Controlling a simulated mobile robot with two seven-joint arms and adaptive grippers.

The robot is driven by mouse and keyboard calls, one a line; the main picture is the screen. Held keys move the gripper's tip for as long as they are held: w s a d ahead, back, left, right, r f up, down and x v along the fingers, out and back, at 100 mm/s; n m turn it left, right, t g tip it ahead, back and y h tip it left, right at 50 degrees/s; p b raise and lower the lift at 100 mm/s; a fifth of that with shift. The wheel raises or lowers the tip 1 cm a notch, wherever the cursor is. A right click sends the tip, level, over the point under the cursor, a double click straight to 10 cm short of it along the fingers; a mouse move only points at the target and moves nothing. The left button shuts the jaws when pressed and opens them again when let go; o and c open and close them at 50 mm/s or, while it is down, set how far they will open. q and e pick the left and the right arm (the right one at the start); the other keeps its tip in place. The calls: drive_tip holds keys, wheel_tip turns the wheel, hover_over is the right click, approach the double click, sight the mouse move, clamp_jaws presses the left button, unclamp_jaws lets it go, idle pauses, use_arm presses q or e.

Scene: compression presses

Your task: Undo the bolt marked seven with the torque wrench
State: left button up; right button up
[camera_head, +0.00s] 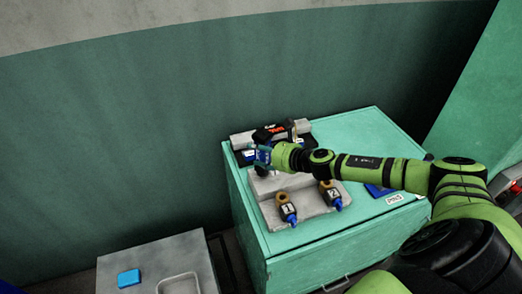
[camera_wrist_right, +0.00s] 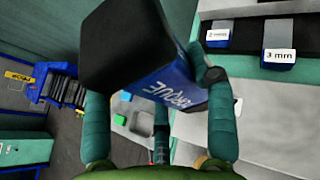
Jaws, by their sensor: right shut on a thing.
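My right gripper (camera_head: 262,156) is over the far left part of the teal cabinet top. The wrench's working end is hidden. Two dark tags marked 1 (camera_head: 288,212) and 2 (camera_head: 332,194), with brown rings above and blue ends, sit at the front of a grey block (camera_head: 305,206). I cannot make out a bolt marked seven. My left gripper is not in view.
The teal cabinet (camera_head: 365,124) has clear room at its back right. A black and grey holder (camera_head: 300,126) stands at its back. A piece labelled 3 mm (camera_wrist_right: 277,54) shows in the wrist view. A low grey table (camera_head: 135,258) bears a blue block (camera_head: 129,278) and a tray (camera_head: 160,288).

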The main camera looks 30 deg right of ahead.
sight(268, 139)
drive_tip(key=shift+w+r+p, duration=0.15)
drive_tip(key=shift+r+p, duration=1.9)
drive_tip(key=shift+r, duration=0.6)
